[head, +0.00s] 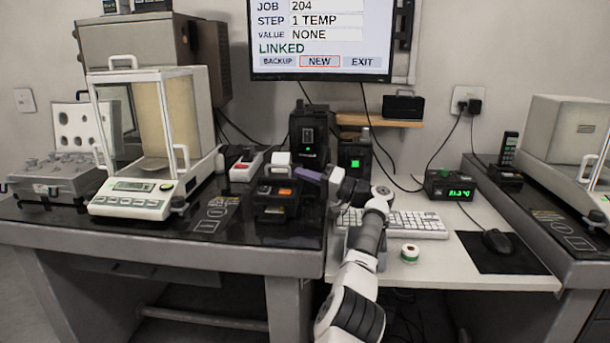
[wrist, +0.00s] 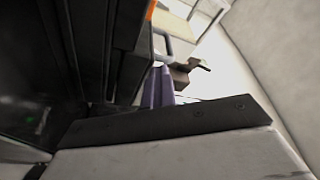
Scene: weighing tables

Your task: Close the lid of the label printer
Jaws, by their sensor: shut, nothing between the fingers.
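The label printer appears to be the black box (head: 272,211) with orange and light panels on top, near the right end of the dark table. A pale part stands at its back; I cannot tell clearly whether this is the lid or a roll. My gripper (head: 303,173) has purple fingers, shut and empty, at the upper right of the box. I cannot tell if they touch it. In the wrist view the purple fingers (wrist: 158,87) are together beside a large dark body (wrist: 75,50) that fills the left side.
A glass-walled balance (head: 130,207) stands left on the dark table. Tall black devices (head: 308,135) stand behind the printer. The dark table's front is clear.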

